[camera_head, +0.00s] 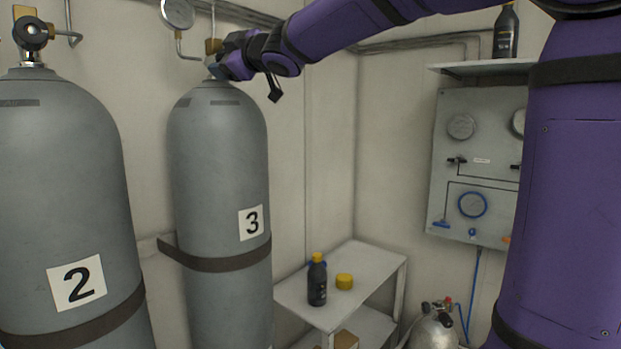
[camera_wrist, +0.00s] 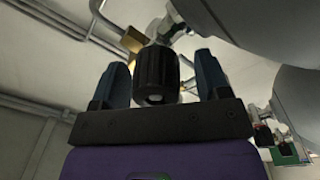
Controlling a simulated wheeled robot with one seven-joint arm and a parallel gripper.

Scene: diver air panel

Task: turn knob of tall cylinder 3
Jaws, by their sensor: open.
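Tall cylinder 3 (camera_head: 215,150) is a grey gas cylinder with a white "3" label, held by a dark strap at the wall. My gripper (camera_head: 222,68) is at its top, and my gripper and wrist hide the valve and knob in the head view. In the wrist view the black ribbed knob (camera_wrist: 157,76) sits between the two blue fingers of my open gripper (camera_wrist: 158,84). A gap shows on each side of the knob, so the fingers appear apart from it. A brass fitting (camera_wrist: 133,40) is behind the knob.
Tall cylinder 2 (camera_head: 62,190) stands to the left with its own knob (camera_head: 32,33). A gauge (camera_head: 177,13) is above cylinder 3. A gauge panel (camera_head: 480,150) is at right.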

